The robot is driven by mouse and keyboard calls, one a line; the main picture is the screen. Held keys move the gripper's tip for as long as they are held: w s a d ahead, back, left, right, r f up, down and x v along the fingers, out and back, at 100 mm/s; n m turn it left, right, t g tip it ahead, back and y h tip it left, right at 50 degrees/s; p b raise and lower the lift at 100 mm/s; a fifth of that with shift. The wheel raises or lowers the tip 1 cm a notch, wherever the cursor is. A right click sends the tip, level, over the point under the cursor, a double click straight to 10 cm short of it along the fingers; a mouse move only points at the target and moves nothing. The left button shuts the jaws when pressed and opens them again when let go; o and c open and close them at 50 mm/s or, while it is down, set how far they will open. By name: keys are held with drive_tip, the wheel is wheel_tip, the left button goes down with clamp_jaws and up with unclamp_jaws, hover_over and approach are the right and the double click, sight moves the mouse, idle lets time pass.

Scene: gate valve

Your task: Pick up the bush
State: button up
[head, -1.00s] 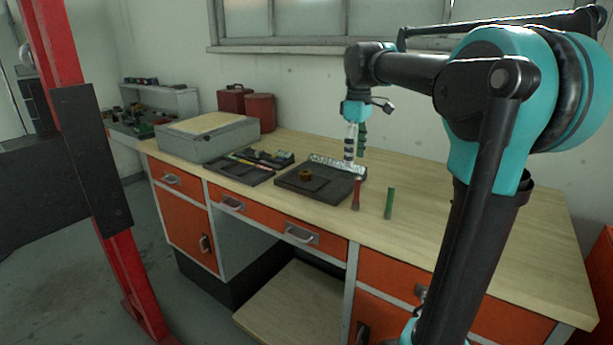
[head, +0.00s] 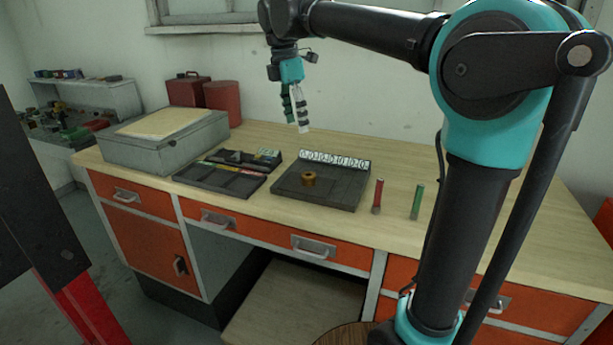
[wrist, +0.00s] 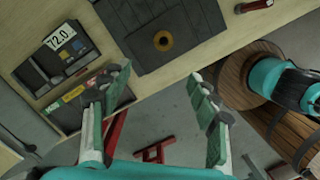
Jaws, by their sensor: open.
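The bush is a small brass-coloured ring (head: 309,178) on a dark square tray (head: 335,196) on the workbench. In the wrist view the bush (wrist: 163,40) shows from above with a dark centre hole, lying on the dark tray (wrist: 135,15). My gripper (head: 298,110) hangs in the air above the back part of the bench, up and slightly left of the bush in the head view. In the wrist view my gripper (wrist: 162,98) has its fingers wide apart with nothing between them, and the bush appears beyond the fingertips.
Upright red (head: 378,196) and green (head: 417,202) handled tools stand right of the tray. A black organiser (head: 220,180) and a grey box (head: 165,140) are left. The bench's right side is clear.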

hover_over(308, 172)
drive_tip(key=s+a, duration=0.2)
drive_tip(key=f, duration=1.1)
drive_tip(key=shift+w+d+f, duration=0.1)
drive_tip(key=shift+w+d, duration=0.1)
drive_tip(key=shift+d+f, duration=0.25)
drive_tip(key=shift+f, duration=0.65)
drive_tip(key=shift+d+f, duration=0.3)
drive_tip(key=shift+f, duration=0.6)
drive_tip(key=shift+d+f, duration=0.25)
drive_tip(key=shift+f, duration=0.65)
drive_tip(key=shift+c, duration=0.4)
clamp_jaws()
